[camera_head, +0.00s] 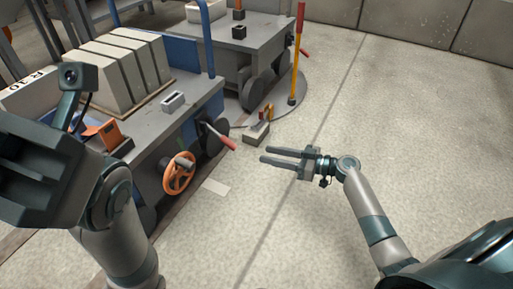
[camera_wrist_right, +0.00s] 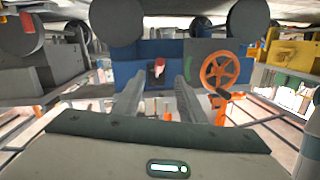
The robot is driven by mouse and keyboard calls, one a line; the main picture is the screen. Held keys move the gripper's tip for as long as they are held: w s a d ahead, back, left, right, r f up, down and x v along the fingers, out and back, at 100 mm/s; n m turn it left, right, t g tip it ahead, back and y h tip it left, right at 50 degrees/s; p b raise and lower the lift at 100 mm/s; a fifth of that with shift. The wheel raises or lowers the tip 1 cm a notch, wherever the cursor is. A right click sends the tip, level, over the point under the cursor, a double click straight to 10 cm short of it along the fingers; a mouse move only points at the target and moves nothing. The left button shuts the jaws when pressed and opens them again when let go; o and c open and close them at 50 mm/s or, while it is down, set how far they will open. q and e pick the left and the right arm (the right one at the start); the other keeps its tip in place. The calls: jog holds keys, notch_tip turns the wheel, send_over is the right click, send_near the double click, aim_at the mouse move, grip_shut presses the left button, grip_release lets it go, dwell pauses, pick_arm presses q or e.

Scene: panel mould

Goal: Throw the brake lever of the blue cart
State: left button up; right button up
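The blue cart (camera_head: 207,101) stands at the left with a grey deck; its blue side also shows in the right wrist view (camera_wrist_right: 132,72). The brake lever (camera_head: 222,137), a rod with a red grip, sticks out from its side near a dark wheel. In the right wrist view the red grip (camera_wrist_right: 158,66) appears end-on between my fingers, beyond their tips. My right gripper (camera_head: 265,154) is open and empty, to the right of the lever and apart from it. My left gripper's dark body (camera_head: 40,170) fills the left edge; its fingers are not discernible.
An orange handwheel (camera_head: 180,173) is on the cart's side near the lever. Grey blocks (camera_head: 125,65) stand on the deck. A small block with a yellow piece (camera_head: 257,132) lies on the floor beyond the lever. A red-and-yellow pole (camera_head: 296,60) stands behind. The right floor is clear.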

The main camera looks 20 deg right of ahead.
jog(key=v, duration=0.3)
jog(key=shift+s+d+p, duration=0.25)
jog(key=shift+p, duration=0.1)
dwell(0.6)
